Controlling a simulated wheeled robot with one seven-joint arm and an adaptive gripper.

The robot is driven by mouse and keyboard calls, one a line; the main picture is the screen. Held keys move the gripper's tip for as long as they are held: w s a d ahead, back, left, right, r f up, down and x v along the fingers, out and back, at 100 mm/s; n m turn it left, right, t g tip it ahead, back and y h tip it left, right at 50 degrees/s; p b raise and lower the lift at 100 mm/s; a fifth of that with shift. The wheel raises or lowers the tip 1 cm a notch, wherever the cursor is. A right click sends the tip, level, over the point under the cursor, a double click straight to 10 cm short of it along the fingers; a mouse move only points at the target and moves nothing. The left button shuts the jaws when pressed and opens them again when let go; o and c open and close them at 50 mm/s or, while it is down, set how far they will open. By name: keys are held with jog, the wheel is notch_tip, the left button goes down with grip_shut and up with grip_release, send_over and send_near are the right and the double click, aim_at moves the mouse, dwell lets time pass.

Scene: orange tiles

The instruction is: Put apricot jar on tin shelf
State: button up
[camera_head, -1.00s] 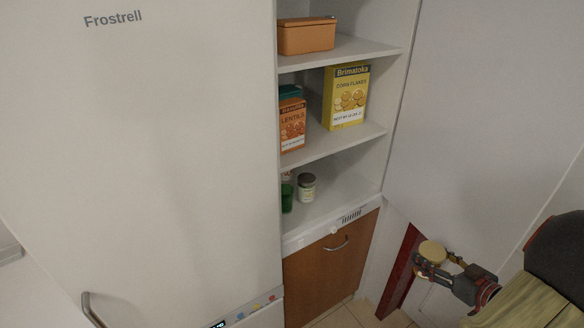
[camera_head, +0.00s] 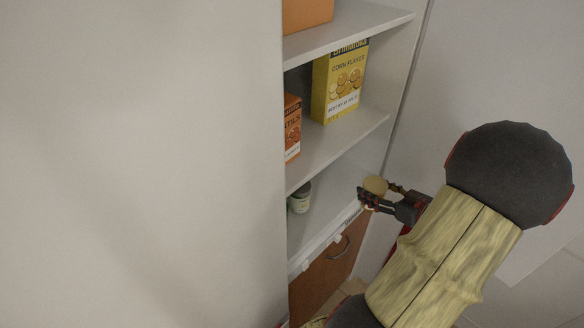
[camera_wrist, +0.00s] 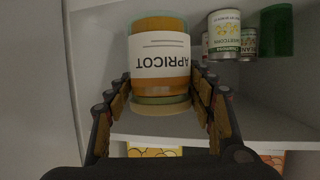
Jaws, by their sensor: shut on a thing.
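The apricot jar (camera_wrist: 160,62) has a white label and orange contents and appears upside down in the wrist view. My gripper (camera_wrist: 162,88) is shut on it, one finger on each side. In the head view the jar's pale lid (camera_head: 376,185) shows in my gripper (camera_head: 378,195), at the right front of the lowest open shelf (camera_head: 332,199). That shelf holds tins, one labelled tin (camera_wrist: 225,36) and a smaller one (camera_wrist: 249,42) in the wrist view. I cannot tell whether the jar touches the shelf.
A green cup (camera_wrist: 276,30) stands beside the tins. The shelf above holds a yellow corn flakes box (camera_head: 340,84) and an orange lentils box (camera_head: 292,128). A large white fridge (camera_head: 140,160) covers the left. The lowest shelf's right part looks clear.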

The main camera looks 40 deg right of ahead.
jog(key=w+a+b, duration=0.2)
jog(key=w+b, duration=0.1)
jog(key=w, duration=1.6)
jog(key=shift+s+d+f+b, duration=0.15)
jog(key=shift+f+b, duration=0.3)
jog(key=shift+f, duration=1.15)
jog(key=shift+s+d+f+b, duration=0.1)
jog(key=shift+s+f+b, duration=0.25)
jog(key=shift+f, duration=1.25)
jog(key=shift+w+f, duration=0.25)
jog(key=shift+w, duration=0.1)
jog(key=shift+f+b, duration=0.1)
jog(key=shift+b, duration=0.2)
jog(key=o, duration=1.4)
jog(key=shift+a+f, duration=0.1)
jog(key=shift+o, duration=0.5)
